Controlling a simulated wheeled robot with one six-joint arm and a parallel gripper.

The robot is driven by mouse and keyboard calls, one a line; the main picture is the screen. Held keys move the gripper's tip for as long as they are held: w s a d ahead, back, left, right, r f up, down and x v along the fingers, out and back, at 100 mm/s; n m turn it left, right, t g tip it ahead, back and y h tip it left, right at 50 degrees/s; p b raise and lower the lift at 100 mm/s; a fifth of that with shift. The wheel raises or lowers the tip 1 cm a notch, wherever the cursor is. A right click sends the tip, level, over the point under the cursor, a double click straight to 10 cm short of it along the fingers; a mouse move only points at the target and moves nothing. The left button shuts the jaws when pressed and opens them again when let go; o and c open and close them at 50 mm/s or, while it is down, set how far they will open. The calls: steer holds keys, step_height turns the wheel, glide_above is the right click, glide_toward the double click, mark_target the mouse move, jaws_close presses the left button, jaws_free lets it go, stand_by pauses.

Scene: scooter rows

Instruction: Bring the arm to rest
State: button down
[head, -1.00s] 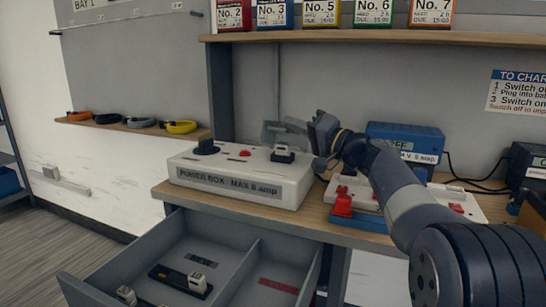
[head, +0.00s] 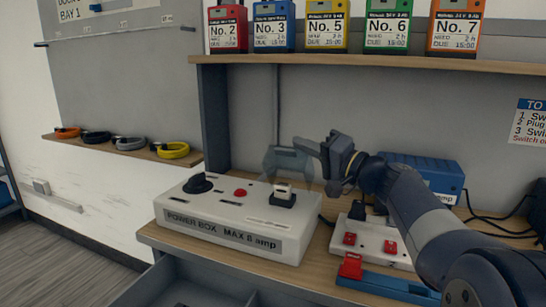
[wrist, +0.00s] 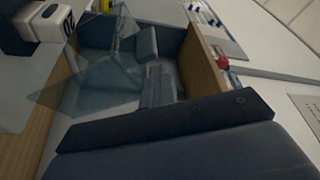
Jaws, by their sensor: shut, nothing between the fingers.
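My gripper (head: 308,147) is shut and empty, held in the air above the rear right part of the power box. My arm reaches in from the lower right and is still extended over the bench. The white power box (head: 200,226) stands on the bench with a black knob (head: 198,184), a red button (head: 240,193) and a white-topped black plug piece (head: 283,196) on top. A clear panel (head: 285,160) stands behind the box, close to my fingers; I cannot tell whether they touch. In the wrist view my gripper (wrist: 155,72) shows beside the clear panel (wrist: 100,88).
A blue charger (head: 430,176) and a white board with red switches (head: 370,243) sit right of the box. An open drawer (head: 190,290) juts out below. A shelf (head: 380,66) with numbered battery packs runs above. Coloured rings (head: 130,144) lie on a left ledge.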

steer(key=shift+w+d+r+m+h+p, duration=0.2)
steer(key=shift+w+m+p, duration=0.2)
steer(key=shift+p, duration=0.6)
steer(key=shift+w+d+r+m+h+p, duration=0.15)
steer(key=shift+w+m+p, duration=0.25)
steer(key=shift+p, duration=0.6)
steer(key=shift+a+f, duration=0.1)
steer(key=shift+w+f+m+p, duration=0.1)
steer(key=shift+w+m+p, duration=0.2)
steer(key=shift+p, duration=0.25)
steer(key=shift+s, duration=0.1)
